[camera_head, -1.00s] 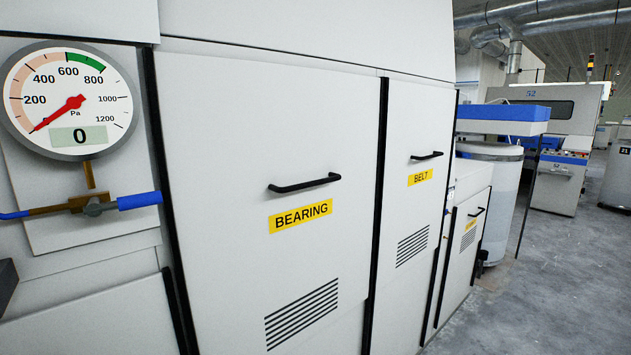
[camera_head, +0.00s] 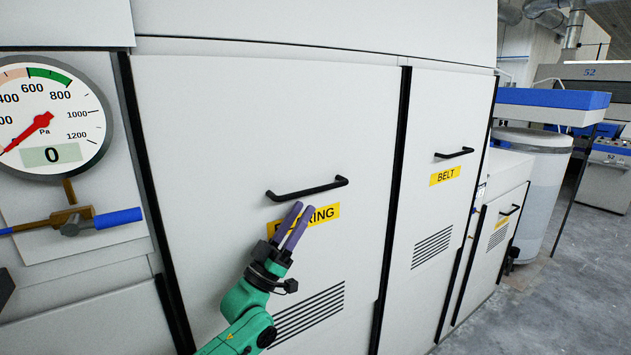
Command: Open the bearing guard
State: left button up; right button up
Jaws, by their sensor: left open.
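The bearing guard (camera_head: 200,150) is a large pale grey door with a black bar handle (camera_head: 307,188) and a yellow BEARING label (camera_head: 326,213). It sits flush in the machine front and looks shut. My left gripper (camera_head: 296,208), with purple fingers on a green arm, is in front of the label, just below the handle. Its fingers point up toward the handle and hide part of the label. They are open, with nothing seen between them. I cannot tell how far they are from the door. My right gripper is not in view.
To the right is the BELT door (camera_head: 440,120) with its own black handle. At the left are a round pressure gauge (camera_head: 50,115) reading 0 and a blue-handled valve (camera_head: 118,218). Open grey floor (camera_head: 540,310) lies at the lower right.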

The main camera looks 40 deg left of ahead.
aim_at(314, 191)
pick_arm(q)
jog(key=p+x, duration=0.2)
jog(key=x, duration=0.3)
jog(key=shift+w+r, duration=0.1)
jog(key=shift+r, duration=0.35)
jog(key=shift+w, duration=0.4)
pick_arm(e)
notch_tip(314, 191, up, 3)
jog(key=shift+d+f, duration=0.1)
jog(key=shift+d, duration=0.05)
pick_arm(q)
jog(key=shift+s, duration=0.1)
grip_shut()
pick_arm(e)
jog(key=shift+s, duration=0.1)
